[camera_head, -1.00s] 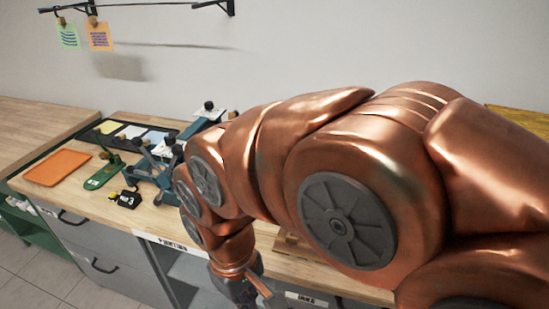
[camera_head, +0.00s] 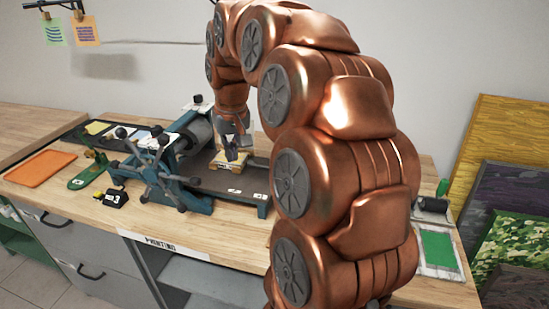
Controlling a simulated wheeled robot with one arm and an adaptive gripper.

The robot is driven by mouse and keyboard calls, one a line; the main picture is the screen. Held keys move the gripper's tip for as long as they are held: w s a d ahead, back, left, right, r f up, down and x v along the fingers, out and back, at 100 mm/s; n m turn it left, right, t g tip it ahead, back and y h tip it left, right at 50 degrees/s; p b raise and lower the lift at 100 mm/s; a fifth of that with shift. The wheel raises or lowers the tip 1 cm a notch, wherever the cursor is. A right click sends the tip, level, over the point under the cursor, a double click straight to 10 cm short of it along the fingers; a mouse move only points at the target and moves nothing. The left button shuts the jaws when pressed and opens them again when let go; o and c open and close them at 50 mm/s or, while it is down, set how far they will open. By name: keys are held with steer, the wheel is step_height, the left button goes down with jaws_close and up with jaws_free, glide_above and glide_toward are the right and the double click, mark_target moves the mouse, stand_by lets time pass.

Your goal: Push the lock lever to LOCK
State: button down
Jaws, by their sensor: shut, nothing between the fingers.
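The blue-grey press (camera_head: 188,150) stands on the wooden bench, with a spoked hand wheel on its near left side. Its dark flat bed (camera_head: 215,183) runs to the right and carries a small yellowish block or frame (camera_head: 228,166). My gripper (camera_head: 232,153) is shut and points down right at this block, with nothing seen between the fingers. I cannot tell whether it touches. I cannot make out the lock lever or any LOCK marking; they are too small or hidden by my gripper and arm.
An orange tray (camera_head: 40,167), a green tool (camera_head: 90,172) and a black numbered block (camera_head: 113,198) lie on the left. A green inked slab (camera_head: 438,250) with a roller is on the right. Coloured panels (camera_head: 510,165) lean beyond. My arm hides the bench's middle right.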

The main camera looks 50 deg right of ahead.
steer(key=w+d+m+t+h+b, duration=0.1)
steer(key=w+d+m+b, duration=0.1)
steer(key=d, duration=1.5)
steer(key=shift+r+m+h, duration=0.3)
steer(key=shift+r+m, duration=0.05)
steer(key=shift+m, duration=0.15)
steer(key=shift+f, duration=0.1)
steer(key=p+x, duration=0.1)
steer(key=x, duration=0.8)
steer(key=shift+f+p, duration=0.1)
steer(key=shift+p, duration=0.3)
steer(key=shift+f, duration=0.3)
steer(key=shift+s+a+p, duration=0.35)
steer(key=shift+s+a, duration=0.25)
steer(key=shift+s, duration=0.25)
steer(key=shift+s+a+f, duration=0.1)
steer(key=shift+s+a, duration=0.4)
steer(key=shift+s, duration=0.15)
steer(key=shift+a+f, duration=0.1)
steer(key=shift+a, duration=0.05)
